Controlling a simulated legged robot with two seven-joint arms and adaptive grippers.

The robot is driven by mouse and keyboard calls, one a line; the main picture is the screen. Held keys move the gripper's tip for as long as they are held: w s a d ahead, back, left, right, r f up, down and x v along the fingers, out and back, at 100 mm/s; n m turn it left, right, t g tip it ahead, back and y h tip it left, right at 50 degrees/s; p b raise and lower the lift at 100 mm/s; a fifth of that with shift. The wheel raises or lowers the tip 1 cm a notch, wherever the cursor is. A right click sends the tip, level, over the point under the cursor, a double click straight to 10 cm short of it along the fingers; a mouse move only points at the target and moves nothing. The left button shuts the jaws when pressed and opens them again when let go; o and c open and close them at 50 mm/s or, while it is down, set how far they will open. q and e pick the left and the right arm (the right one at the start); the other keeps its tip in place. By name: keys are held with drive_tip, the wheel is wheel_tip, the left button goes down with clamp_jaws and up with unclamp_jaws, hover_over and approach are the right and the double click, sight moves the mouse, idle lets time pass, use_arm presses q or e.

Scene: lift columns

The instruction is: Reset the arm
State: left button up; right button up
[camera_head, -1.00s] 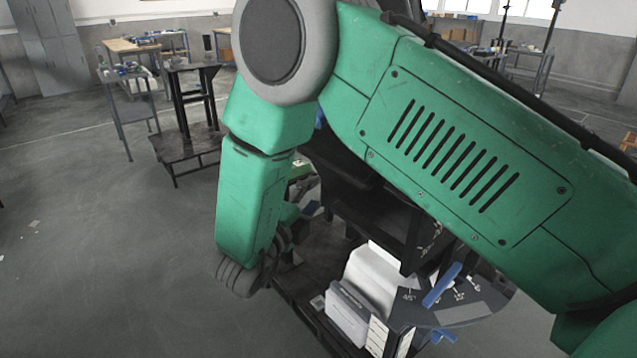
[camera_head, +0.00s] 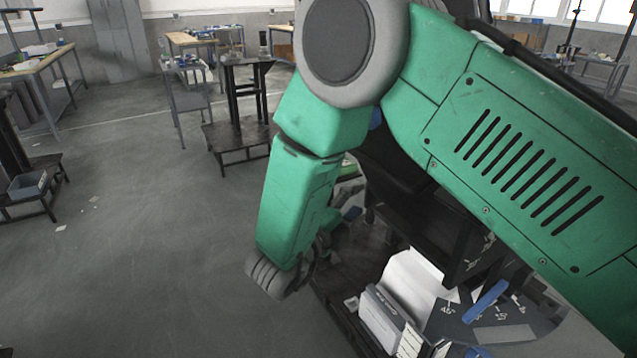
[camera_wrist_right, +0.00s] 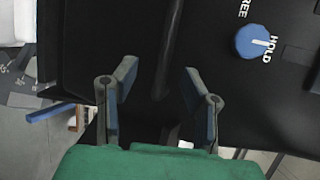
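My green right arm crosses the head view from the right and bends down at the grey elbow joint. My right gripper (camera_head: 343,217) is partly hidden by the forearm, beside a dark piece of equipment. In the right wrist view the two blue-lined fingers of the right gripper (camera_wrist_right: 160,78) stand apart with nothing between them. Behind them is a black panel (camera_wrist_right: 215,100) with a blue knob (camera_wrist_right: 254,42) marked HOLD. I cannot tell whether a finger touches the panel. My left gripper is in neither view.
A white and grey box-like item (camera_head: 385,312) and a dark plate with a blue handle (camera_head: 487,299) lie at lower right, close under my arm. A black lift column (camera_head: 240,105) stands ahead. Workbenches (camera_head: 38,66) are at the back.

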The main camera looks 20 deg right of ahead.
drive_tip(key=s+f+n+y+b, duration=0.1)
drive_tip(key=s+f+n+y, duration=0.1)
drive_tip(key=f+n+y, duration=0.35)
drive_tip(key=s+f+n+t+y+b, duration=0.1)
drive_tip(key=s+f+n+y, duration=0.1)
drive_tip(key=f+n, duration=0.6)
drive_tip(key=s+f+n+y+b, duration=0.1)
drive_tip(key=s+f+n+y, duration=0.3)
drive_tip(key=f, duration=0.5)
drive_tip(key=s+f+n+g+y, duration=0.1)
drive_tip(key=s+f+n+g, duration=0.2)
drive_tip(key=s, duration=0.4)
drive_tip(key=s+a+f+n+g+y+b, duration=0.1)
drive_tip(key=s+f+n+g+y, duration=0.1)
drive_tip(key=s+n, duration=0.4)
drive_tip(key=s+f+n+g+y, duration=0.1)
drive_tip(key=s+f+n+g, duration=0.2)
drive_tip(key=s, duration=0.7)
drive_tip(key=shift+s+a+f+n+g+y, duration=0.15)
drive_tip(key=shift+a+f+n+g+y, duration=0.2)
drive_tip(key=shift+f+n, duration=0.5)
drive_tip(key=shift+d+f, duration=0.1)
drive_tip(key=shift+f, duration=0.05)
